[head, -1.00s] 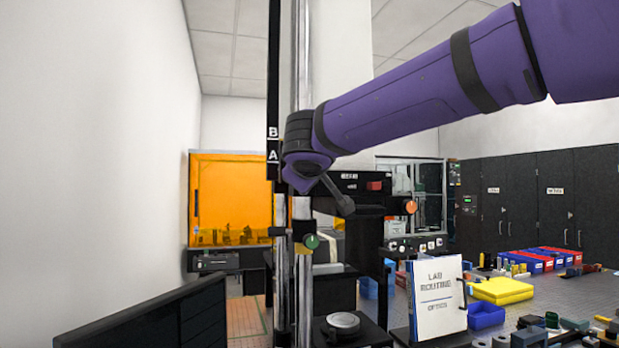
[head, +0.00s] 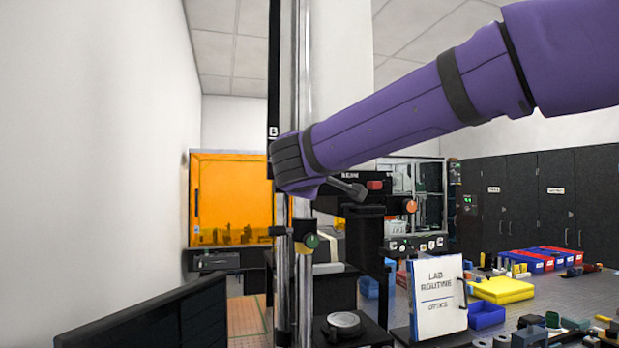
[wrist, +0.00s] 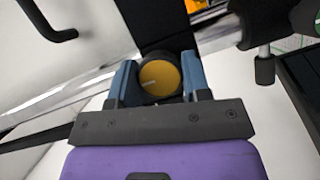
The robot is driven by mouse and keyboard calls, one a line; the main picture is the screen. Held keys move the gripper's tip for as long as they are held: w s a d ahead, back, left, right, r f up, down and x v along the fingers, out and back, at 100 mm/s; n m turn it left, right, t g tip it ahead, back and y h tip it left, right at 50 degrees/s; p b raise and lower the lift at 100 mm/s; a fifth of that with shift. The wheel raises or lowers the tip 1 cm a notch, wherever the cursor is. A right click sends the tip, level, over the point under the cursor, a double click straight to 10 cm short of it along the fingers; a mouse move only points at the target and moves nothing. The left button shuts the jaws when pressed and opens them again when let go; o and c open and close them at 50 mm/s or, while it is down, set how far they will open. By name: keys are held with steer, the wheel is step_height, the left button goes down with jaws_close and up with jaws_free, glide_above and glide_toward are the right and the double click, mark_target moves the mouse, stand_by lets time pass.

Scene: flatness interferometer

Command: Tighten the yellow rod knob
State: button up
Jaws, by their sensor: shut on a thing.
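The yellow rod knob (wrist: 160,78) shows in the wrist view as a round yellow face with a dark rim. My gripper (wrist: 160,80) has one blue-grey finger on each side of the knob and is shut on it. In the head view my purple arm reaches across to the upright metal rod (head: 304,80), and its wrist end hides the knob and the fingers. A green knob (head: 311,241) sits lower on the rod. An orange knob (head: 410,206) is on the black horizontal head to the right.
A black upright rail (head: 274,60) runs beside the rod. A white "LAB ROUTINE" board (head: 438,295) stands on the bench at right, with a yellow case (head: 502,290) and blue bins behind it. A dark panel (head: 150,318) is at lower left.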

stand_by(0.3)
steer(key=o, duration=0.9)
steer(key=s, duration=0.7)
steer(key=s+a, duration=0.1)
steer(key=s, duration=0.2)
steer(key=shift+s+r, duration=0.35)
steer(key=shift+r, duration=0.05)
